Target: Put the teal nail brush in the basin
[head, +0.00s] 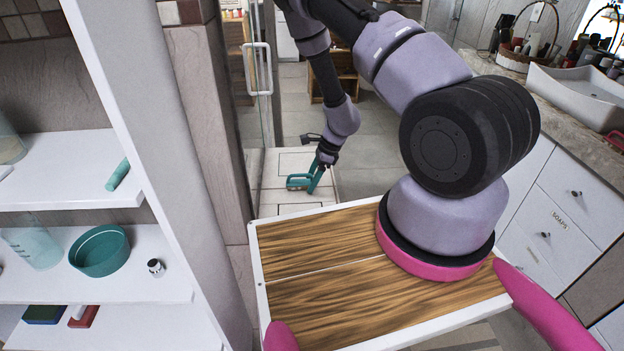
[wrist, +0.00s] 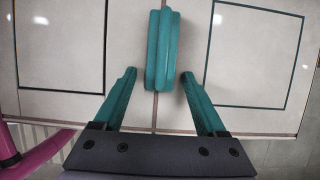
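The teal nail brush (head: 298,182) lies on a low pale surface beyond my body in the head view. In the wrist view the brush (wrist: 163,45) is upright in the picture, with its near end between my fingertips. My gripper (wrist: 159,75) has teal fingers, spread open, with a gap on each side of the brush. In the head view my gripper (head: 316,176) reaches down at the brush, and the two teal shapes partly merge. A white basin (head: 577,98) stands on the counter at the right, its inside only partly seen.
The pale surface (head: 292,208) has dark line rectangles and is otherwise clear near the brush. A glass door with a handle (head: 259,70) stands at its left. Shelves at the left hold a teal bowl (head: 100,251). Drawers (head: 560,215) are under the stone counter (head: 500,67).

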